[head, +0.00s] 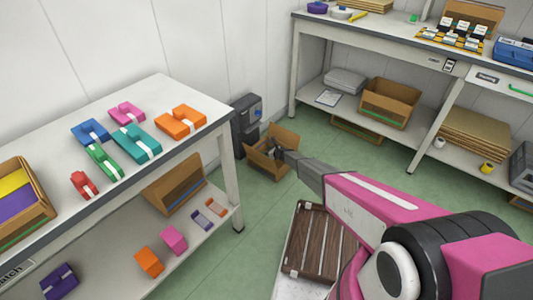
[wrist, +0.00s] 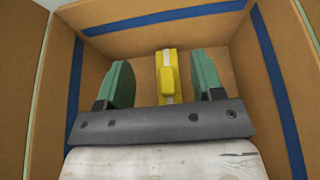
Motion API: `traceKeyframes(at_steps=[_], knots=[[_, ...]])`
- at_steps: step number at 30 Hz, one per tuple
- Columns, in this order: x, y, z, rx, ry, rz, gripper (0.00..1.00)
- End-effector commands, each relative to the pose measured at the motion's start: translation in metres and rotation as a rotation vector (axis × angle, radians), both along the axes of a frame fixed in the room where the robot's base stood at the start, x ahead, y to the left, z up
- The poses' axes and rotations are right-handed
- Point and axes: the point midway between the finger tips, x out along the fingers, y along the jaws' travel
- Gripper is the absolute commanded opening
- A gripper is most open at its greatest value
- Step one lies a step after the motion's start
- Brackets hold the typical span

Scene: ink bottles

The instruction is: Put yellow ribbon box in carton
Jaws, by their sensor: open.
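The yellow ribbon box (wrist: 168,68), with a pale band, lies inside the brown carton in the wrist view. The carton's walls (wrist: 285,75) carry a blue stripe and rise around it. My gripper (wrist: 163,82) is open, its green fingers on either side of the box with a gap to each. In the head view, the open carton (head: 258,160) stands on the floor past the table's end, and my gripper (head: 280,154) reaches down into it. The yellow box is hidden in that view.
A white table (head: 150,95) at the left holds several coloured ribbon boxes and a bin (head: 22,200). A dark grey unit (head: 246,122) stands behind the carton. A workbench (head: 400,45) with a lower shelf stands at the back right. Green floor is clear between them.

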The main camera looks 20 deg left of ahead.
Motion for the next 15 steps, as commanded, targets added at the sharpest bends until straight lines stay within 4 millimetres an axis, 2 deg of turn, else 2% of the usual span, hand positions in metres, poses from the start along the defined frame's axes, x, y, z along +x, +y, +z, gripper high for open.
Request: traceKeyframes(at_steps=[9, 15], knots=[[-0.021, -0.047, 0.025, 0.002, -0.001, -0.002, 0.61], [-0.026, -0.063, 0.032, 0.001, -0.002, -0.001, 0.61]])
